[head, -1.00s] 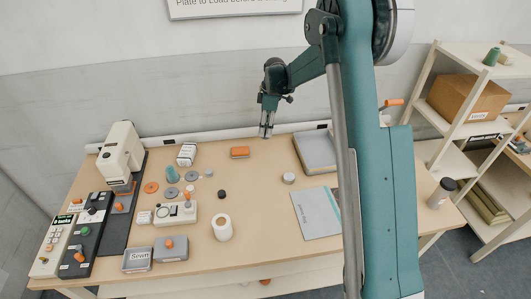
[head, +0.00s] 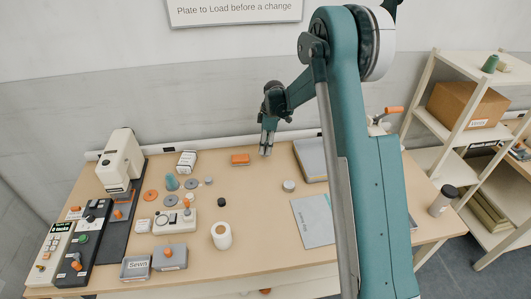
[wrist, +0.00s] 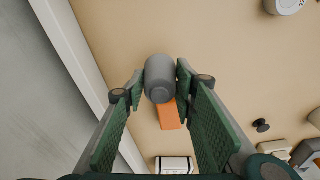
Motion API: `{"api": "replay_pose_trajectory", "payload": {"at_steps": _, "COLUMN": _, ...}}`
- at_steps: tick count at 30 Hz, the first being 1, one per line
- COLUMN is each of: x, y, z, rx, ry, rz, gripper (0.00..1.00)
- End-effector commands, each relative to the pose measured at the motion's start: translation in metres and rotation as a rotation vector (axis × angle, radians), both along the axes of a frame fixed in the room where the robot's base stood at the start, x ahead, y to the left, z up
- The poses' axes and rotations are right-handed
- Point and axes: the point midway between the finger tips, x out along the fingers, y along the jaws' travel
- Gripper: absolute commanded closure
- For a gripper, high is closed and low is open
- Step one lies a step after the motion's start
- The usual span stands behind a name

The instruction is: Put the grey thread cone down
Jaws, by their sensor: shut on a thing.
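The grey thread cone (wrist: 160,78) is between my fingertips in the wrist view, its rounded end toward the camera. My gripper (wrist: 158,88) is shut on it, with a green pad on each side. In the head view my gripper (head: 266,146) points down over the back of the table (head: 262,190), right of an orange block (head: 240,158). The cone is too small there to make out clearly. I cannot tell whether it touches the table. In the wrist view the cone partly covers the orange block (wrist: 170,113).
A grey tray (head: 310,158) and a small white-grey cylinder (head: 289,186) stand to the right. A white labelled box (head: 187,161), a teal cone (head: 172,183) and a white roll (head: 221,235) stand to the left. The table between the block and the cylinder is clear.

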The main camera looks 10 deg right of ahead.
Motion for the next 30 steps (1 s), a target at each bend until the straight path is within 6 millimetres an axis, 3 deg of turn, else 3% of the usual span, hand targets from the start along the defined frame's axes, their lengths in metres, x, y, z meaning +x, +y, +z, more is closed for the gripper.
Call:
{"api": "replay_pose_trajectory", "payload": {"at_steps": 13, "x": 0.000, "y": 0.000, "z": -0.035, "rx": 0.000, "ry": 0.000, "rz": 0.000, "gripper": 0.86}}
{"api": "replay_pose_trajectory", "payload": {"at_steps": 28, "x": 0.000, "y": 0.000, "z": -0.041, "rx": 0.000, "ry": 0.000, "rz": 0.000, "gripper": 0.86}}
{"api": "replay_pose_trajectory", "payload": {"at_steps": 29, "x": 0.000, "y": 0.000, "z": -0.041, "rx": 0.000, "ry": 0.000, "rz": 0.000, "gripper": 0.70}}
{"api": "replay_pose_trajectory", "payload": {"at_steps": 30, "x": 0.000, "y": 0.000, "z": -0.040, "rx": 0.000, "ry": 0.000, "rz": 0.000, "gripper": 0.64}}
